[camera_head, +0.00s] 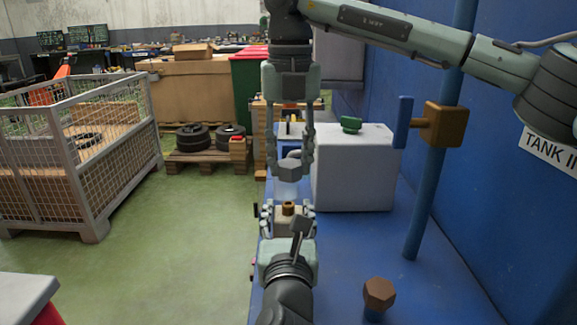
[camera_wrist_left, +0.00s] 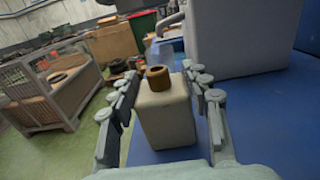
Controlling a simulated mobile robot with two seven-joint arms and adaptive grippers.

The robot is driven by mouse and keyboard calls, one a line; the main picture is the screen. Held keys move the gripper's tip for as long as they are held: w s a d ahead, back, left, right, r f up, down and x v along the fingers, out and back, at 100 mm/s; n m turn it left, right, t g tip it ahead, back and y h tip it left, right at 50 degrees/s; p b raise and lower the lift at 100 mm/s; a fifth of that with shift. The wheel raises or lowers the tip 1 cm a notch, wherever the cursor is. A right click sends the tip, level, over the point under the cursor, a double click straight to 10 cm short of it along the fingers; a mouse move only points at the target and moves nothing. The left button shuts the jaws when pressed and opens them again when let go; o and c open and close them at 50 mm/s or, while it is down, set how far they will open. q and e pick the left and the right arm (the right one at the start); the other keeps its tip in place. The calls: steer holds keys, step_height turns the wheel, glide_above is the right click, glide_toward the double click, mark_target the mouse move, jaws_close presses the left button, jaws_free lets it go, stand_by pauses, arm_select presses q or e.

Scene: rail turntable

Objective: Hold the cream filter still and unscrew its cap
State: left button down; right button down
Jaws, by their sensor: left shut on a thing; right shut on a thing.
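The cream filter (camera_head: 289,222) is a pale block that stands upright between the fingers of my left gripper (camera_head: 287,212). In the left wrist view the cream filter (camera_wrist_left: 166,118) shows between both fingers, with a brown open-topped neck (camera_wrist_left: 159,77) and no cap on it. My right gripper (camera_head: 290,165) points down above the filter, shut on a grey angular piece (camera_head: 289,170) that looks like the cap. That piece is apart from the neck, with a gap between them. My left arm hides the filter's lower part in the head view.
A large pale tank (camera_head: 352,180) with a green knob (camera_head: 351,124) stands just right of the grippers. A blue pipe (camera_head: 425,195) carries a brown valve block (camera_head: 444,125) with a blue handle. A brown hexagonal knob (camera_head: 379,293) stands at the front right.

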steer(key=shift+r, duration=0.55)
arm_select(q)
steer(key=c, duration=0.7)
jaws_free()
arm_select(e)
steer(key=shift+a+f, duration=0.1)
arm_select(q)
steer(key=s, duration=1.2)
steer(key=w, duration=1.2)
arm_select(e)
steer(key=shift+f, duration=1.1)
